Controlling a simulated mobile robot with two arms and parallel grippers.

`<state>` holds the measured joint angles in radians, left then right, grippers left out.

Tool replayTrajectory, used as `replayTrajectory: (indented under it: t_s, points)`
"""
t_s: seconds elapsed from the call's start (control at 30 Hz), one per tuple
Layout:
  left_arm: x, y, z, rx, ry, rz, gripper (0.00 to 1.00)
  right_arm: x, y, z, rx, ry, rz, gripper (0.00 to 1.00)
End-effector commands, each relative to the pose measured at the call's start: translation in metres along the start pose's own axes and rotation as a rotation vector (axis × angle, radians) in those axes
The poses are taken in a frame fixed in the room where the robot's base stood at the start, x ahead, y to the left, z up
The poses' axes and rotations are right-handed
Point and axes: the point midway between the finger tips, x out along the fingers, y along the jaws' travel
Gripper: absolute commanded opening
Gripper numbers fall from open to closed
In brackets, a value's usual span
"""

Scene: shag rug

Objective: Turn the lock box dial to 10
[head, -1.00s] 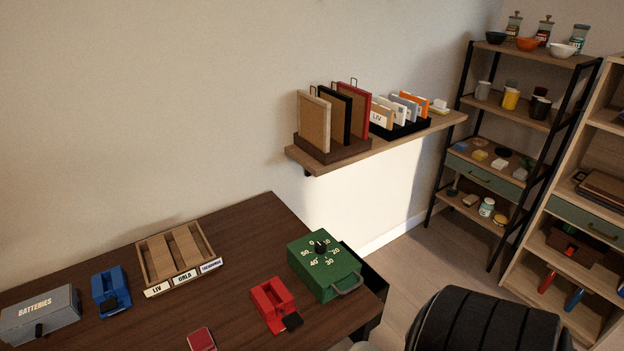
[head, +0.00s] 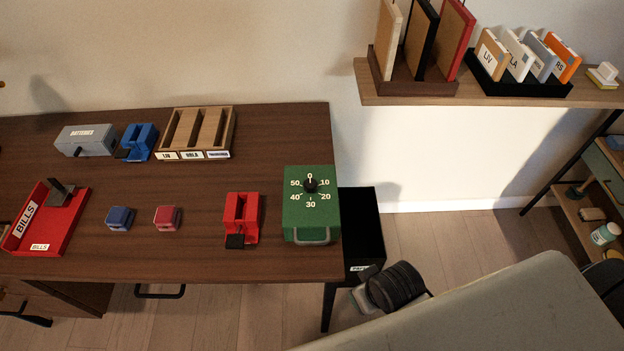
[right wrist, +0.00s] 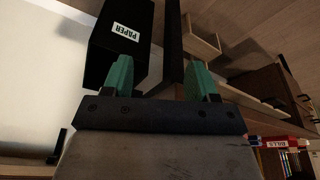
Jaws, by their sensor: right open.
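The green lock box (head: 326,229) sits at the right end of the dark wooden desk. Its face has numbers from 0 to 50 around a black dial (head: 311,186), with 10 at the upper right. The dial's mark is tiny; it seems to lie near the 0 at the top, but I cannot be sure. A grey handle (head: 312,242) is on the box's front edge. My right gripper (right wrist: 161,78) shows in the right wrist view with its two green fingers apart and nothing between them. It is away from the box. My left gripper is not in view.
A red stapler-like item (head: 241,214) stands just left of the box. A black paper bin (head: 364,225) stands beside the desk's right end; it also shows in the right wrist view (right wrist: 106,62). A wall shelf (head: 420,99) with files is at upper right.

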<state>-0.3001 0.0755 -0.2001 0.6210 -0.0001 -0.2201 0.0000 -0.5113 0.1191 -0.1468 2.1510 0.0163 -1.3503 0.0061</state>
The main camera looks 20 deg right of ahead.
Motion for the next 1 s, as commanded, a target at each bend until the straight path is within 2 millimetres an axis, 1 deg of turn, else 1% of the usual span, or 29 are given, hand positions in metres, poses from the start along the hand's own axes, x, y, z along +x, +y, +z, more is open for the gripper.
replayTrajectory:
  t_s: [0.03,0.07,0.17,0.2,0.23,0.4,0.57,0.77,0.83,0.9,1.0]
  points:
    - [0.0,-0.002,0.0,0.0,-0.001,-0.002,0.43,-0.015,-0.002,-0.008,-0.004,0.018,-0.008,0.58]
    - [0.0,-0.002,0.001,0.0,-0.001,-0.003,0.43,-0.024,-0.004,-0.013,-0.008,0.025,-0.014,0.58]
    - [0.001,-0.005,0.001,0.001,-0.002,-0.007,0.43,-0.056,-0.016,-0.036,-0.035,0.064,-0.061,0.58]
    - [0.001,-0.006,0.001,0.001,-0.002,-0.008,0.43,-0.063,-0.023,-0.046,-0.052,0.076,-0.087,0.58]
    - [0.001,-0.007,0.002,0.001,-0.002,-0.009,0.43,-0.067,-0.028,-0.052,-0.064,0.08,-0.106,0.58]
    - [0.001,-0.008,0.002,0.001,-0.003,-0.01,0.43,-0.077,-0.054,-0.085,-0.139,0.102,-0.193,0.58]
    - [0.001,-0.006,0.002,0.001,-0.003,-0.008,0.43,-0.08,-0.074,-0.113,-0.214,0.102,-0.255,0.58]
    - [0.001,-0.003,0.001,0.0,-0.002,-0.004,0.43,-0.082,-0.095,-0.153,-0.331,0.067,-0.306,0.58]
    - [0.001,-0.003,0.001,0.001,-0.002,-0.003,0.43,-0.083,-0.098,-0.169,-0.374,0.039,-0.309,0.58]
    - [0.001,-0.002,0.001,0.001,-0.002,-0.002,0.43,-0.085,-0.098,-0.186,-0.413,0.001,-0.298,0.58]
    - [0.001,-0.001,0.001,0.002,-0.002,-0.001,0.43,-0.089,-0.088,-0.211,-0.446,-0.062,-0.261,0.58]
